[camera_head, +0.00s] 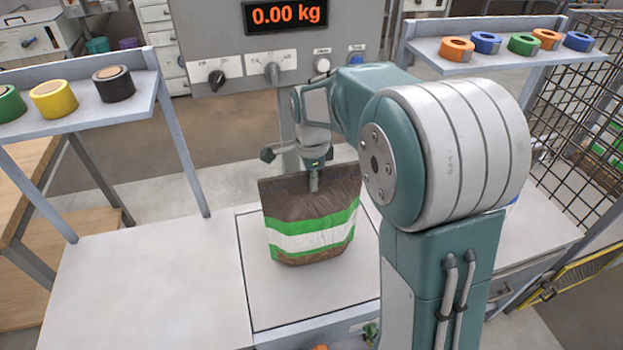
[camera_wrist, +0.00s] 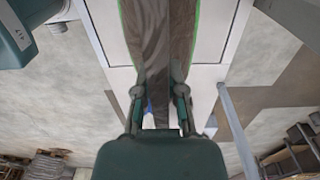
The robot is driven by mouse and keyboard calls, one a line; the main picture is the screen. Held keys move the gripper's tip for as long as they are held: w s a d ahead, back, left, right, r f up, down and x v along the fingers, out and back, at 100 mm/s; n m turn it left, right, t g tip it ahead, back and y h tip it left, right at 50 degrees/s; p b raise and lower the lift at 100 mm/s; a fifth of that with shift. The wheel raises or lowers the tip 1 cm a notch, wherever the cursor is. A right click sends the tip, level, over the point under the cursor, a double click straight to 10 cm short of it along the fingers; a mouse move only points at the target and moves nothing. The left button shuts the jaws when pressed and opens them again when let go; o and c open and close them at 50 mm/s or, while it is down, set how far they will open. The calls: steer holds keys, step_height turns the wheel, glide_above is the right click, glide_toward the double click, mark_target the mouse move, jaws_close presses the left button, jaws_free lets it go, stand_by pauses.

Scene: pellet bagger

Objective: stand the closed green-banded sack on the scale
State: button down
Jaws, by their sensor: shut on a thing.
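The green-banded sack (camera_head: 312,228) is brown with green and white bands and is upright in the head view. It is over the pale scale plate (camera_head: 275,302); I cannot tell whether its base touches the plate. My gripper (camera_head: 314,178) is shut on the sack's top edge. In the wrist view the sack (camera_wrist: 158,35) runs up from between the fingers of my gripper (camera_wrist: 160,95). The display (camera_head: 286,15) reads 0.00 kg. The sack's far side is hidden, and my arm covers the area to its right.
A shelf (camera_head: 75,112) with tape rolls stands at the left, and another shelf (camera_head: 505,50) with several rolls at the right. The control panel (camera_head: 270,70) stands behind the scale. The white table (camera_head: 150,280) left of the scale is clear. A wire cage (camera_head: 580,110) is at the far right.

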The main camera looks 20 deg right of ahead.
steer(key=shift+f, duration=0.25)
steer(key=c, duration=0.6)
jaws_free()
steer(key=shift+f, duration=0.1)
steer(key=shift+c, duration=0.2)
step_height(320, 180, up, 11)
steer(key=s+n+t, duration=0.5)
steer(key=s+n, duration=1.3)
steer(key=s, duration=0.5)
steer(key=shift+t, duration=0.4)
